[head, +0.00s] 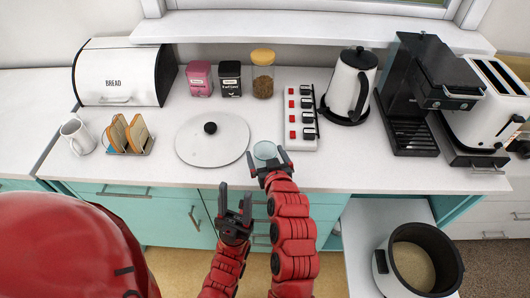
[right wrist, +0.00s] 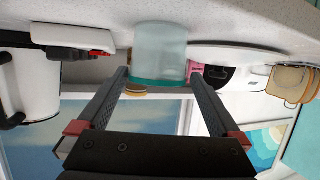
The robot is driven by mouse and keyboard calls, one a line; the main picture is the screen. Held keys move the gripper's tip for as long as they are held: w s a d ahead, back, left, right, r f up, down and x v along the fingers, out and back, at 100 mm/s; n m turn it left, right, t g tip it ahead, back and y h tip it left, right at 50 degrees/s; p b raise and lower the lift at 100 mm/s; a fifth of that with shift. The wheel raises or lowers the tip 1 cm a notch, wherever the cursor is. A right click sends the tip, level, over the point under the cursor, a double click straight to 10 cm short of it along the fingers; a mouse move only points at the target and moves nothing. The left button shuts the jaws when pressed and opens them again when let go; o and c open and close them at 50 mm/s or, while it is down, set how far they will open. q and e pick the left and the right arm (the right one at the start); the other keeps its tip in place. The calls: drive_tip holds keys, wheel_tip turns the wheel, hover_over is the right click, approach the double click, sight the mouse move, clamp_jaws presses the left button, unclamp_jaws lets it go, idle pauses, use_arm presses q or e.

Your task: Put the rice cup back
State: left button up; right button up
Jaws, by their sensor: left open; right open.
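The rice cup (head: 265,150) is a small translucent, pale blue cup standing on the white counter near its front edge. In the right wrist view, which is upside down, the cup (right wrist: 160,50) has a teal band at its rim. My right gripper (head: 270,165) is open at the counter edge, with its fingertips close to the cup. In the wrist view the cup appears between the fingertips; I cannot tell whether they touch it. My left gripper (head: 235,212) is open and empty, lower down in front of the cabinets.
A kettle (head: 350,85), coffee machine (head: 415,105), toast rack (head: 128,140) and mug (head: 77,137) stand on the counter. An open cooker pot (head: 440,272) sits on a low shelf (head: 358,240).

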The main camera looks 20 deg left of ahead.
drive_tip(key=b+v, duration=0.1)
drive_tip(key=v, duration=0.3)
drive_tip(key=shift+s+d, duration=0.15)
drive_tip(key=shift+s, duration=0.25)
drive_tip(key=p+v, duration=0.6)
drive_tip(key=shift+r, duration=0.1)
